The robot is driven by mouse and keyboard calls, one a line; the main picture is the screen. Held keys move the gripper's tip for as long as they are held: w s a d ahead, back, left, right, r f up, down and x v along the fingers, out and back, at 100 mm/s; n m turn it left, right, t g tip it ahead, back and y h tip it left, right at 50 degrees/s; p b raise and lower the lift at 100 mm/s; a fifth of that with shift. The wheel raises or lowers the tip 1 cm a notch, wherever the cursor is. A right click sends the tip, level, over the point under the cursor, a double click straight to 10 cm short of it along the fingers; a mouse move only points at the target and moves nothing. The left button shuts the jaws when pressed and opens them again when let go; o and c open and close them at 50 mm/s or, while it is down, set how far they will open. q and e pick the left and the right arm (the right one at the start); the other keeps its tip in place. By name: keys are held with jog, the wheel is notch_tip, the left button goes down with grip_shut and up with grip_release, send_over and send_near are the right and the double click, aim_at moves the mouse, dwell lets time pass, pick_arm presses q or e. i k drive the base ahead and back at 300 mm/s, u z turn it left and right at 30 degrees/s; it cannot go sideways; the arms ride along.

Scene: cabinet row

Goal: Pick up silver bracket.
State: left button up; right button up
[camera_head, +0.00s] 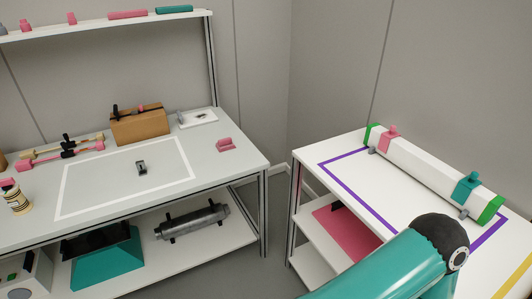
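A small silver and dark piece (141,168), which looks like the silver bracket, lies on the grey worktable (215,180) at the left. It sits inside a white rectangular outline, with clear tabletop around it. Its fine shape is too small to make out. Neither of my grippers shows in the head view. A teal link of my arm with a dark round joint enters at the bottom right, far from the bracket.
A shelf (110,22) runs above. A white table (340,160) at the right holds a long white bar (425,168). A floor gap separates the tables.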

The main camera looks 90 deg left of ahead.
aim_at(142, 168)
jog(key=z, duration=0.65)
jog(key=i, duration=0.2)
jog(key=u, duration=3.15)
jog(key=i, duration=0.25)
jog(key=u, duration=1.9)
jog(key=k, duration=0.6)
jog(key=u, duration=0.35)
jog(key=i, duration=1.65)
jog(key=z, duration=0.35)
